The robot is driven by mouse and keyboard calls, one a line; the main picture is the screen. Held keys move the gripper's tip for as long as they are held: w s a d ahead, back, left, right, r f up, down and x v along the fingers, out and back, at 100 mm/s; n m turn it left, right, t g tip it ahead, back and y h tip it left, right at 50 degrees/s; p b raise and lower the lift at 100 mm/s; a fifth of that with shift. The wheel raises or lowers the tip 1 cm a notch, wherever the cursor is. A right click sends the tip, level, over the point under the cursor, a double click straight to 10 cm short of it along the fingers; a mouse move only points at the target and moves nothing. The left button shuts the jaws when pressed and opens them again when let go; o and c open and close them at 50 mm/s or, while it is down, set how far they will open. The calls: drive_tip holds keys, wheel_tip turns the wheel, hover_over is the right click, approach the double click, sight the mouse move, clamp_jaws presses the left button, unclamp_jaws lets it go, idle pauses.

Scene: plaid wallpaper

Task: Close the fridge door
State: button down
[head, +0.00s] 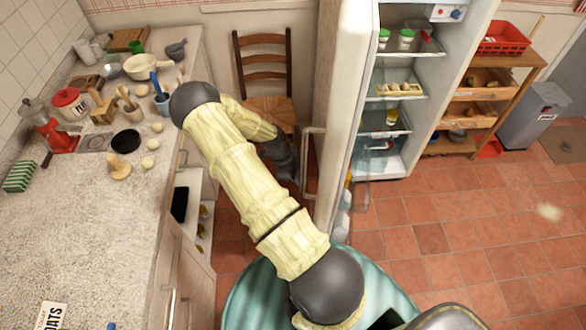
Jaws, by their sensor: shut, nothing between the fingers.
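The fridge (467,45) stands at the upper middle of the head view with its shelves exposed. Its door (338,80) is wide open, hinged on the left side and swung out towards me, so I see it nearly edge-on. The door handle (306,165) is on the door's left, outer face. My gripper (290,172) is at the end of my bent arm, left of the handle and close to it. It is shut and empty. Whether it touches the handle or door cannot be told.
A counter (60,225) crowded with kitchenware runs along the left, with an open cabinet (192,215) below. A wooden chair (265,75) stands behind my arm. A shelf rack (480,100) and grey bin (530,115) stand right. The tiled floor (470,240) is clear.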

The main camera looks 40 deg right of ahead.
drive_tip(key=s+d+f+p, duration=0.2)
drive_tip(key=s+d, duration=0.1)
drive_tip(key=shift+s+d+f, duration=0.25)
drive_tip(key=shift+s+f, duration=0.05)
idle(0.5)
